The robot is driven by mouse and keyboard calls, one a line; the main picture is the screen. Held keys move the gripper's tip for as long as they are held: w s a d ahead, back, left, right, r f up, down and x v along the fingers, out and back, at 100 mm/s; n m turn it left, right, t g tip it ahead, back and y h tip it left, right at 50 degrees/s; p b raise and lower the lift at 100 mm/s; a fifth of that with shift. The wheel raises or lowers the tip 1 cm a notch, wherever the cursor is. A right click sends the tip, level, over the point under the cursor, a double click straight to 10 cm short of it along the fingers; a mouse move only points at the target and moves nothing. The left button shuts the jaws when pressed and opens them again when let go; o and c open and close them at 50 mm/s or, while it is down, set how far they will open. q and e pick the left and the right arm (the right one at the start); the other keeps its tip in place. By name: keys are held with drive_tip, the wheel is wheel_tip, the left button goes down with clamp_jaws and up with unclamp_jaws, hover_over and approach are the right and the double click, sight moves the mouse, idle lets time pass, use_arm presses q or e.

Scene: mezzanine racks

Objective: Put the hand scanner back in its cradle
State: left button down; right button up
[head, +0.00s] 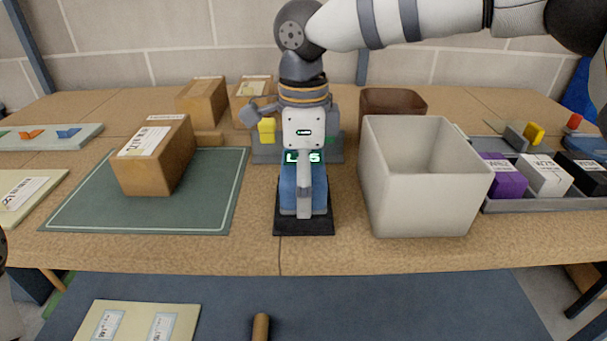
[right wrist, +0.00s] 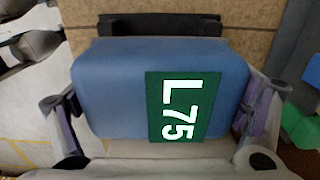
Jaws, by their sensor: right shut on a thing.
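The hand scanner is a blue block with a green panel reading L75; it shows in the head view (head: 288,190) and fills the middle of the right wrist view (right wrist: 110,90). My right gripper (head: 304,210) reaches down over it from above and is shut on it, with a finger on either side in the right wrist view (right wrist: 160,125). A black base, seemingly the cradle (head: 303,227), lies directly below the scanner near the table's front edge; its dark edge also shows in the right wrist view (right wrist: 160,24). Whether the scanner touches it is hidden.
A pale open bin (head: 415,205) stands close on the right, with a brown bin (head: 393,101) behind. A cardboard box (head: 152,160) sits on a green mat (head: 205,190) at left. A grey tray (head: 530,203) holds small boxes at far right.

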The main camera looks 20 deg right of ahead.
drive_tip(key=shift+f, duration=0.15)
drive_tip(key=o, duration=1.1)
